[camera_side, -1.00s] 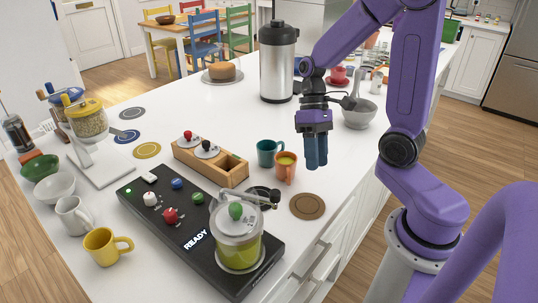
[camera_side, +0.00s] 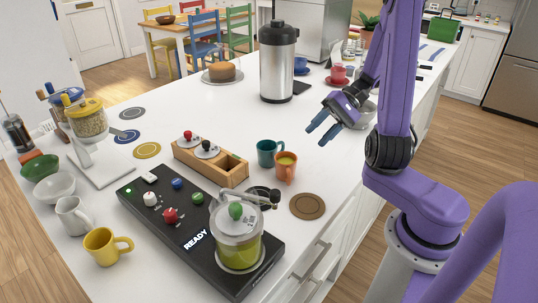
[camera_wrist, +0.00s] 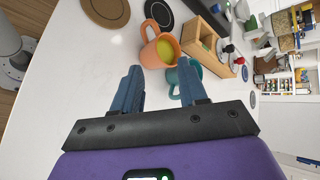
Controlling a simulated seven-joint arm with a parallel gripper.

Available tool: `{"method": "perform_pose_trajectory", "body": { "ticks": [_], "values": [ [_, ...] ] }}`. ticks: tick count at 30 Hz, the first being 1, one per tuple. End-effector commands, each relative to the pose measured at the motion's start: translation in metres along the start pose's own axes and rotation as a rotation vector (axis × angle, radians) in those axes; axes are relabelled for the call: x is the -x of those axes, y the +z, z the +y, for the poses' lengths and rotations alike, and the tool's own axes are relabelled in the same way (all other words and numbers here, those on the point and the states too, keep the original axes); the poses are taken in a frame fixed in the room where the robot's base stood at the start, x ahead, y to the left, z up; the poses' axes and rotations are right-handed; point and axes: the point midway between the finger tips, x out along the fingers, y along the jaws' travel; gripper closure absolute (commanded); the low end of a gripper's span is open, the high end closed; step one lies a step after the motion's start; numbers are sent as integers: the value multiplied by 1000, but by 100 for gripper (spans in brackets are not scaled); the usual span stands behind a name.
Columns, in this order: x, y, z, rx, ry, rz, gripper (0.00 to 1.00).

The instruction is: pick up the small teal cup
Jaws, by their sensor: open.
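The small teal cup (camera_side: 267,152) stands upright on the white counter, just behind and left of an orange cup (camera_side: 286,168) with yellow-green contents. My gripper (camera_side: 317,134) is open and empty, in the air to the right of the teal cup, its blue fingers tilted down and left. In the wrist view, the teal cup (camera_wrist: 173,78) lies beyond my right finger, which hides part of it. The orange cup (camera_wrist: 155,50) shows ahead of the gap between the fingers (camera_wrist: 159,72).
A wooden holder (camera_side: 228,175) is left of the teal cup. A black machine base (camera_side: 150,215) with a glass jar is in front. A brown coaster (camera_side: 307,206) lies near the edge. A steel dispenser (camera_side: 277,75) stands behind.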

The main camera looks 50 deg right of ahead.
Motion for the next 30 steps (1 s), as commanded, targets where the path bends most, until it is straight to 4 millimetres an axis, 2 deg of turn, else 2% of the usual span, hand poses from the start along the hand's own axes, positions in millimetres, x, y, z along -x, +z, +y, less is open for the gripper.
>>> {"method": "perform_pose_trajectory", "body": {
  "ticks": [12,18,23,30],
  "values": [
    [52,-19,33,-174,-338,282,58],
    [67,-19,45,-207,-418,363,58],
    [64,-22,44,-211,-433,377,58],
    [28,-38,28,-211,-430,372,58]
  ]
}}
